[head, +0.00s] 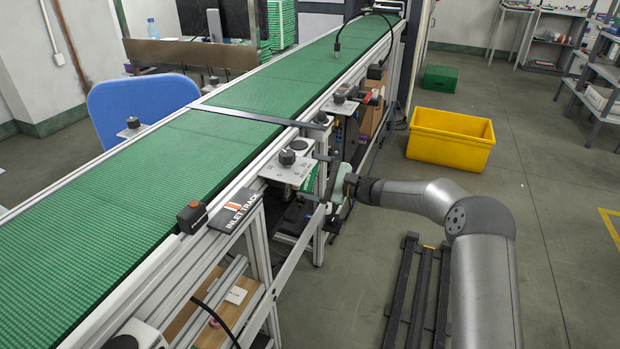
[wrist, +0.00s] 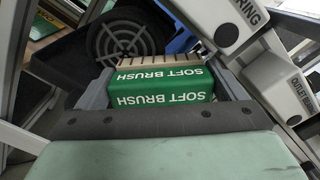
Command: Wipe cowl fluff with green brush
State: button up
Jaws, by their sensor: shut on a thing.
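My gripper (head: 328,190) is low beside the conveyor's near side, under a control panel, in the head view. In the wrist view my gripper (wrist: 165,88) has its two grey fingers on either side of a green block brush (wrist: 160,92) lettered SOFT BRUSH and is shut on it. Pale bristles show at the brush's far side. Just past the bristles is a black round slotted grille (wrist: 122,38), which looks like the cowl. I cannot tell whether the bristles touch it. I cannot make out any fluff.
The green conveyor belt (head: 160,158) runs along the left. A panel with a dark knob (head: 288,162) stands right above my gripper. In the wrist view, a grey housing marked OUTLET (wrist: 280,85) is close on the right. A yellow bin (head: 450,138) stands on open floor.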

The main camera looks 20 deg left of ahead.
jog(key=shift+s+d, duration=0.15)
jog(key=shift+d, duration=1.35)
jog(key=shift+s+d, duration=0.15)
jog(key=shift+d, duration=1.35)
jog(key=shift+d, duration=0.1)
jog(key=shift+s+d, duration=0.15)
jog(key=shift+d, duration=1.25)
